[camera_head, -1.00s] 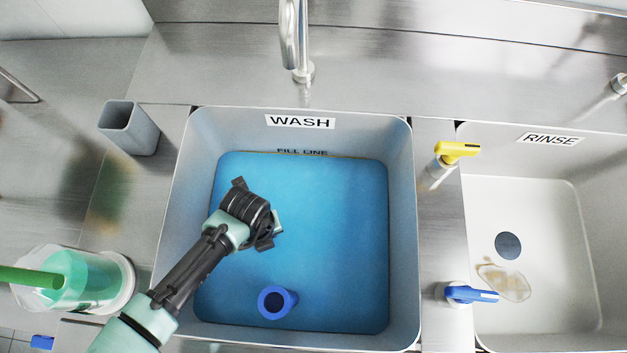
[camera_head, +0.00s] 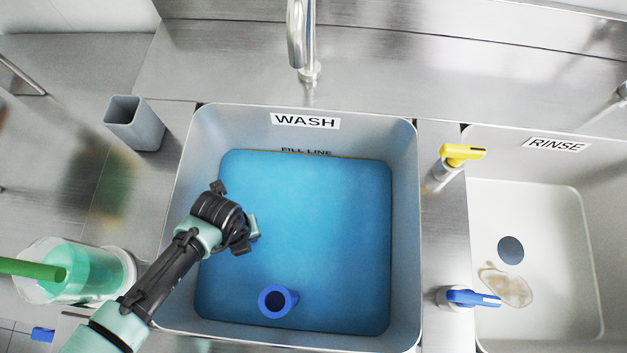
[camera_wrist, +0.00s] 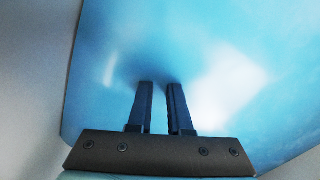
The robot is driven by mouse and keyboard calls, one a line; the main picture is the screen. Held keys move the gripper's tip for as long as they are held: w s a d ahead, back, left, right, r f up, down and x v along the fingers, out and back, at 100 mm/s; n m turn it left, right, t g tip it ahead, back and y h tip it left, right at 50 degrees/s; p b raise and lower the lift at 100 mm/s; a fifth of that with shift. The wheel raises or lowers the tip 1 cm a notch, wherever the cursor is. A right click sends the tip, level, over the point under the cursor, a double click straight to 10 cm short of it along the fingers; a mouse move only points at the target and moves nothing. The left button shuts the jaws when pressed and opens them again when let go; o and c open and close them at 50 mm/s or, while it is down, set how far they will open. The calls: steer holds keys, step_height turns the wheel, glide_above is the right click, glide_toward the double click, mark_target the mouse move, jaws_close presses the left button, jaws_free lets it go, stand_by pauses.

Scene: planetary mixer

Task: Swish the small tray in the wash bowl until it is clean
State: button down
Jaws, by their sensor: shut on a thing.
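The wash bowl (camera_head: 403,200) is a grey basin marked WASH, filled with blue water. My gripper (camera_head: 243,230) is low over the left side of the water in the head view, its fingers mostly hidden by the wrist. In the wrist view my gripper (camera_wrist: 160,88) has its two dark fingers close together with a narrow gap, pointing down into the water. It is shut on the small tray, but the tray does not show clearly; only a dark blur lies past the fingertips. I cannot tell how clean the tray is.
A blue ring-topped tube (camera_head: 277,301) stands near the bowl's front edge. A faucet (camera_head: 302,40) hangs behind. The rinse basin (camera_head: 545,230), with a brownish stain (camera_head: 507,288), is at right. Yellow (camera_head: 462,153) and blue (camera_head: 472,298) levers stand between. A grey holder (camera_head: 135,123) is left.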

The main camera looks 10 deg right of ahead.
mark_target(272, 238)
stand_by(0.3)
steer(key=shift+d+p, duration=0.6)
steer(key=shift+d, duration=1.9)
steer(key=shift+a, duration=2.6)
steer(key=shift+d+p, duration=0.4)
steer(key=shift+d, duration=2.2)
steer(key=shift+r, duration=0.15)
